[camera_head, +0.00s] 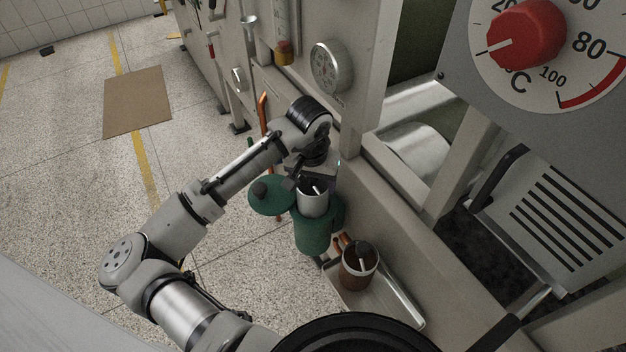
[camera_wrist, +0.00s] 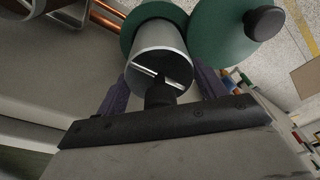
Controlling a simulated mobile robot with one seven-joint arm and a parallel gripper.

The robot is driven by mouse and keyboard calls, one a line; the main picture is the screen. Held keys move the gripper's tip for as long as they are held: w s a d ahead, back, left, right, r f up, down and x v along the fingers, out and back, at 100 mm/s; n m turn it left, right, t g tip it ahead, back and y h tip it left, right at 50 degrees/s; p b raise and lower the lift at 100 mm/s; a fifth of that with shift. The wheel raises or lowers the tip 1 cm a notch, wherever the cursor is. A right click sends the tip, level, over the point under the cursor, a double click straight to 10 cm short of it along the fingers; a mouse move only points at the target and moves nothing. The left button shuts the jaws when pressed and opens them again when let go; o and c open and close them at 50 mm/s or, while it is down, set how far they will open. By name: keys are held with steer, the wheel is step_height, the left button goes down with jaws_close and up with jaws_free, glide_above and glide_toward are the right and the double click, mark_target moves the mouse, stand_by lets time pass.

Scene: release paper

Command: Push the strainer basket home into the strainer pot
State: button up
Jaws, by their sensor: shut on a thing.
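The strainer basket (camera_head: 313,204) is a light grey metal cylinder with a bar across its open top. It stands upright at the mouth of the green strainer pot (camera_head: 313,237), much of its wall showing above the rim; how deep its lower end sits is hidden. My gripper (camera_head: 311,181) is over the basket's top and shut on the basket. In the wrist view, the purple fingers (camera_wrist: 162,93) lie on either side of the basket's top (camera_wrist: 160,52), and the pot (camera_wrist: 152,12) shows behind it. The actual contact is unclear.
A round green lid (camera_head: 268,196) with a black knob is beside the pot. A brown-filled basket (camera_head: 359,268) stands on a metal tray (camera_head: 403,309) in front. Open floor lies left.

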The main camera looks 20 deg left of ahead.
steer(key=shift+f+b, duration=1.55)
steer(key=shift+f, duration=0.85)
steer(key=shift+r, duration=0.25)
steer(key=shift+r+p, duration=1.8)
steer(key=shift+r, duration=0.1)
steer(key=shift+f+b, duration=1.4)
steer(key=shift+f, duration=0.75)
stand_by(0.4)
steer(key=o, duration=1.5)
steer(key=shift+r, duration=0.1)
